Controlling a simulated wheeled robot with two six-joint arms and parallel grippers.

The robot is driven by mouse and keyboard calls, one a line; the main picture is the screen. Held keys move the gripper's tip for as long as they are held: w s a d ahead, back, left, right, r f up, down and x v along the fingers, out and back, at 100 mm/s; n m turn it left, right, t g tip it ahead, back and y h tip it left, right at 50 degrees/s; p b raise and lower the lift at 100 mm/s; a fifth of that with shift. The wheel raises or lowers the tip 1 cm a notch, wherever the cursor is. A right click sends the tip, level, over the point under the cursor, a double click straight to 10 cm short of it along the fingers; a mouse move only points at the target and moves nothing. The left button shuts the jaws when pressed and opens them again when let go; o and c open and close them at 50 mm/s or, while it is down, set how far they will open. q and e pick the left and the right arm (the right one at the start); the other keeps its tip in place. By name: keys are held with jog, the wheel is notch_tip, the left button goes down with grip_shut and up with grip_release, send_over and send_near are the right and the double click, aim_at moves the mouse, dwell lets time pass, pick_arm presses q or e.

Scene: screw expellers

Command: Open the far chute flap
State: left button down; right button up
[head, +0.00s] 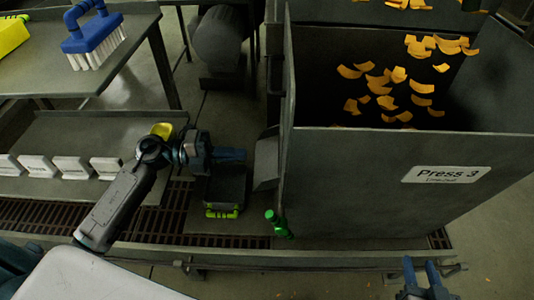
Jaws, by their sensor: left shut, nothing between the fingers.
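A grey metal chute piece (266,162) juts from the left side of the large bin labelled Press 3 (345,195); I take it as a chute flap, but cannot tell if it is the far one or whether it is open. My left gripper (242,154) is shut and empty, pointing right, with its tips just left of this piece and a small gap visible. My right gripper (420,266) is at the bottom right, in front of the bin, its two fingers apart with nothing between them.
The bin holds loose orange pieces (390,85). A green handle (278,223) is at its lower left corner. A dark box with yellow-green trim (223,211) lies below my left gripper. A blue brush (92,36) and several white blocks (70,166) are on the left tables.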

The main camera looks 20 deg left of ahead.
aim_at(282, 163)
pick_arm(q)
jog(key=x, duration=0.7)
jog(key=shift+d, duration=0.3)
jog(key=shift+w, duration=0.1)
